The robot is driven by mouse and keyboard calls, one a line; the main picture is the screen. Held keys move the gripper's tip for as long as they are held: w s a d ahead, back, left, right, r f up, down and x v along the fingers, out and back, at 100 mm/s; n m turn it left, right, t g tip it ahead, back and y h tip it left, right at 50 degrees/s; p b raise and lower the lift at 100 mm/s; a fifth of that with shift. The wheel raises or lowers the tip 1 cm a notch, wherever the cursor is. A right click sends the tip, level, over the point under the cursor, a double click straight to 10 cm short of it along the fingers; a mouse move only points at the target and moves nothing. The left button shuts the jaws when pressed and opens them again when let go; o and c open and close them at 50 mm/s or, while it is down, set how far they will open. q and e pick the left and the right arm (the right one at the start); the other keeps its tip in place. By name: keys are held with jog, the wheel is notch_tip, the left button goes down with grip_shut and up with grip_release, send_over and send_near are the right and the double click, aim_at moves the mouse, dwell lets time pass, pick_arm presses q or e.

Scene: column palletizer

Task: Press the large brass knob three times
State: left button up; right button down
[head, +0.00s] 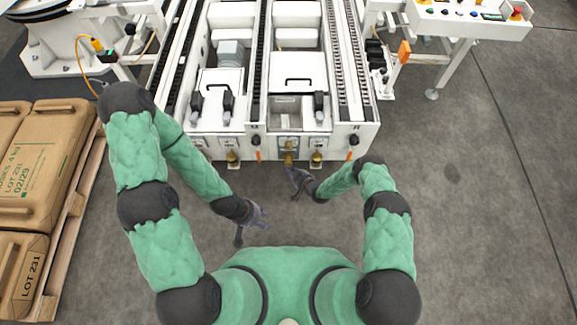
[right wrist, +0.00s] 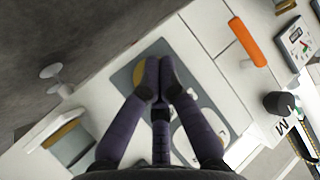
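A brass knob (head: 289,158) sticks out from a grey plate (head: 289,143) on the front of the white machine. Smaller-looking brass fittings sit to its left (head: 232,157) and right (head: 316,158). My right gripper (head: 292,176) is just in front of the middle knob. In the right wrist view its fingers (right wrist: 158,82) are together over the grey plate (right wrist: 125,78). A brass surface (right wrist: 139,73) shows beside the left fingertip, mostly hidden; I cannot tell whether they touch. My left gripper (head: 252,225) is open and empty, low and away from the machine.
The white machine (head: 210,145) with its rails fills the back middle. An orange handle (right wrist: 247,43) and a black dial (right wrist: 278,103) stand on its front. Brown sacks on a wooden pallet (head: 75,215) are at the left. The grey floor (head: 480,210) at the right is clear.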

jog(key=shift+w+d+r, duration=0.1)
jog(key=shift+w, duration=0.75)
dwell(0.7)
pick_arm(q)
jog(key=shift+r, duration=0.1)
pick_arm(e)
jog(key=shift+s, duration=0.15)
pick_arm(q)
jog(key=shift+r+p, duration=0.5)
jog(key=shift+p, duration=0.1)
pick_arm(e)
jog(key=s, duration=0.2)
jog(key=shift+s, duration=0.4)
pick_arm(q)
jog(key=shift+r+p, duration=0.65)
pick_arm(e)
jog(key=s, duration=0.5)
dwell(1.6)
pick_arm(q)
grip_shut()
